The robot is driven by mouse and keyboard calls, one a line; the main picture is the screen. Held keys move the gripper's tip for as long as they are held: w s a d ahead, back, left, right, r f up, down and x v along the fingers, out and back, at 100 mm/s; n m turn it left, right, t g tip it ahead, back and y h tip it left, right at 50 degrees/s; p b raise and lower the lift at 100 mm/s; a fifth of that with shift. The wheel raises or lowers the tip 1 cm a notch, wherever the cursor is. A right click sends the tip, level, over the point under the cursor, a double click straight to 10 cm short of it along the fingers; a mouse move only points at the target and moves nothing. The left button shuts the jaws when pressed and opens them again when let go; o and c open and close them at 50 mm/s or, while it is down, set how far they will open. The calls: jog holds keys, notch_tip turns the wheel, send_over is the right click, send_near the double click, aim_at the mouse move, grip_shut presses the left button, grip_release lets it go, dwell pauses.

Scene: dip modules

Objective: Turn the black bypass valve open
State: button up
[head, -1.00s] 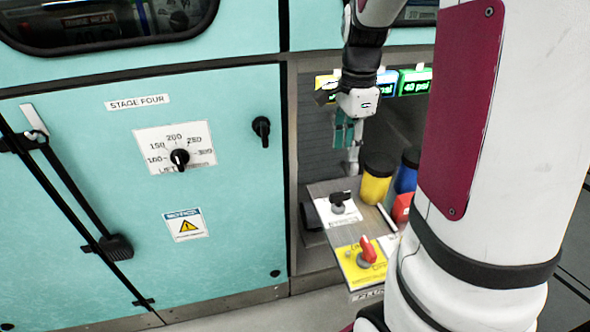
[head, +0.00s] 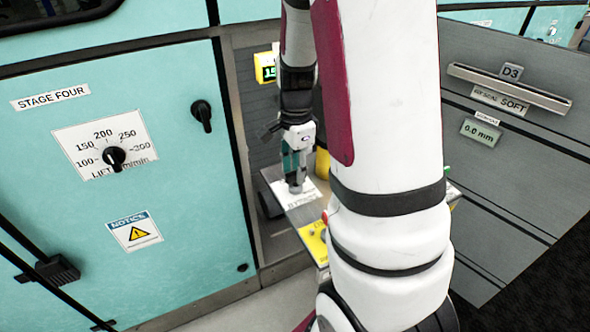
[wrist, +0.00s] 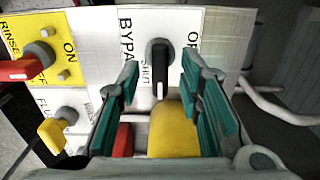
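The black bypass valve (wrist: 158,68) is a dark lever on a white plate (wrist: 180,20) marked BYPASS, in the upper middle of the wrist view. Its lever runs up and down the picture, beside the word SHUT. My gripper (wrist: 158,80) is open, with one teal finger on each side of the lever and visible gaps to both. I cannot tell how far above the plate the fingertips are. In the head view my gripper (head: 294,172) is over the white plate and hides the valve.
A red rinse handle (wrist: 22,69) and a yellow handle (wrist: 53,135) stand to the left in the wrist view. A yellow container (wrist: 173,128) and a red one (wrist: 122,139) are close by the fingers. A teal cabinet (head: 180,200) is left of the bench.

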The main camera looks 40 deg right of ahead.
jog(key=shift+f, duration=0.1)
grip_shut()
jog(key=shift+n, duration=0.3)
jog(key=n+p, duration=0.1)
jog(key=n, duration=0.2)
jog(key=shift+n, duration=0.3)
jog(key=n, duration=0.4)
jog(key=shift+n+p, duration=0.3)
jog(key=shift+p, duration=0.1)
jog(key=n, duration=0.4)
jog(key=shift+p, duration=0.4)
jog(key=shift+n+p, duration=0.6)
jog(key=shift+n, duration=1.9)
